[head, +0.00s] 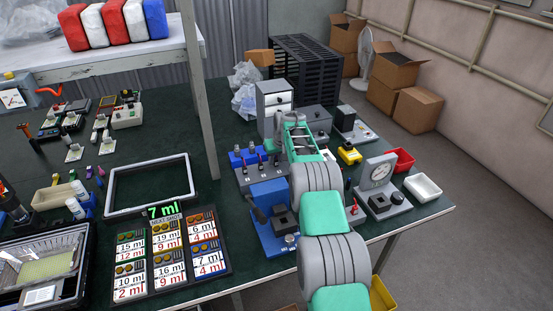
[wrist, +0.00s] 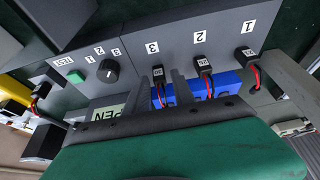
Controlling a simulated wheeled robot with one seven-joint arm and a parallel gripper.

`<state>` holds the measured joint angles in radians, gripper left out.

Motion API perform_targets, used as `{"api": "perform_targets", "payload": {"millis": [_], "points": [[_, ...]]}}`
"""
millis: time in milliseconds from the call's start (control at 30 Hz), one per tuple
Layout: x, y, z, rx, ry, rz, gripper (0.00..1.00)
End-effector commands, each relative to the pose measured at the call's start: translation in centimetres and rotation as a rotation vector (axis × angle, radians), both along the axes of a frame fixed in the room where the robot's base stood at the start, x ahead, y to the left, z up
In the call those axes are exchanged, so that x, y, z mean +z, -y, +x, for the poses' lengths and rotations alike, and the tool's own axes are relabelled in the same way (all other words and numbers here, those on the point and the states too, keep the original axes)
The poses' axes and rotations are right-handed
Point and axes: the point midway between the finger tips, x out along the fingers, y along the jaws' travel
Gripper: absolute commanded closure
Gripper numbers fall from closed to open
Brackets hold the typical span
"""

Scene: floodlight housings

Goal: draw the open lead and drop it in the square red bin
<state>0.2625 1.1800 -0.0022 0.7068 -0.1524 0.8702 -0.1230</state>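In the wrist view, a grey tester carries three black plugs with red leads, labelled 3 (wrist: 159,77), 2 (wrist: 203,67) and 1 (wrist: 247,57), over a blue block (wrist: 222,85). Its partly hidden display (wrist: 107,114) shows "PEN". The selector knob (wrist: 108,70) has marks 1, 2 and 3; its pointer is unclear. In the head view, the tester's leads (head: 263,159) show left of my green gripper body. The red bin (head: 400,159) stands at the right table edge.
A white tray (head: 423,187) and a dial gauge stand (head: 380,180) are near the red bin. An empty frame (head: 150,186) and card board (head: 165,258) lie left.

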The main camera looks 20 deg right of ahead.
Motion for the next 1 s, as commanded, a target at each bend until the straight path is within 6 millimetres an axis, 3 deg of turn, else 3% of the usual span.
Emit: {"api": "perform_targets", "payload": {"millis": [367, 1000], "points": [[0.0, 0.0, 0.0, 0.000, 0.000, 0.000, 1.00], [1.0, 0.0, 0.0, 0.000, 0.001, 0.000, 1.00]]}}
